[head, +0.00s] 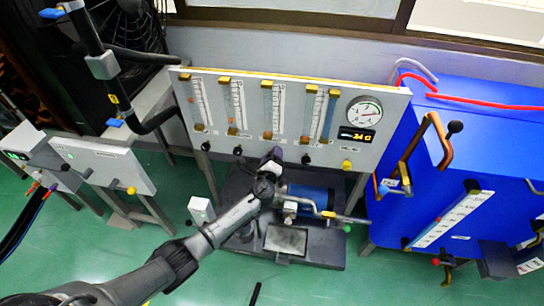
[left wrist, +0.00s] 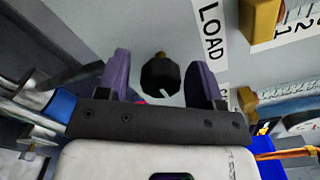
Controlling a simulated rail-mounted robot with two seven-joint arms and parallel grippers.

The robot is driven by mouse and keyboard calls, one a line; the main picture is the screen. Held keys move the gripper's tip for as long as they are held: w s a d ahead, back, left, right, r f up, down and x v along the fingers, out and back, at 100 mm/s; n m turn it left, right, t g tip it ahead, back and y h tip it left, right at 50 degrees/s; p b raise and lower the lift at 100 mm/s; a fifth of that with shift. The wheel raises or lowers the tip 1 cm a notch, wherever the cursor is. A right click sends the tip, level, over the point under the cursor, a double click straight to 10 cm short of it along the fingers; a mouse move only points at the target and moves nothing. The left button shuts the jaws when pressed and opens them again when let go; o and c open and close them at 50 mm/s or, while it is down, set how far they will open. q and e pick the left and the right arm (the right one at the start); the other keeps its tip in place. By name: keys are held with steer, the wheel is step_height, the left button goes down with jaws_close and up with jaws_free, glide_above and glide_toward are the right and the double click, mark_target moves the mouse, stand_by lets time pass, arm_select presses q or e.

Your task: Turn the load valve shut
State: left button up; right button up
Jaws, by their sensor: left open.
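The load valve is a black faceted knob (left wrist: 160,75) with a white mark on its lower edge, on the grey panel beside the word LOAD (left wrist: 211,32) in the left wrist view. My left gripper (left wrist: 162,62) is open, its purple fingers on either side of the knob, with a visible gap on each side. In the head view my left gripper (head: 275,157) is at the lower edge of the flowmeter panel (head: 290,92), within the row of knobs. It hides the load knob there. My right gripper is not in view.
Other knobs flank the gripper: a black knob (head: 238,150) to the left, another black knob (head: 306,160) and a yellow knob (head: 346,165) to the right. A blue cylinder (head: 310,197) lies below. A blue cabinet (head: 480,150) with pipes stands at the right.

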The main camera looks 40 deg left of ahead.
arm_select(q)
steer(key=shift+s+d, duration=0.1)
steer(key=shift+s, duration=0.1)
steer(key=p+v, duration=0.4)
steer(key=v, duration=0.9)
steer(key=shift+s+p, duration=0.2)
steer(key=shift+p, duration=0.1)
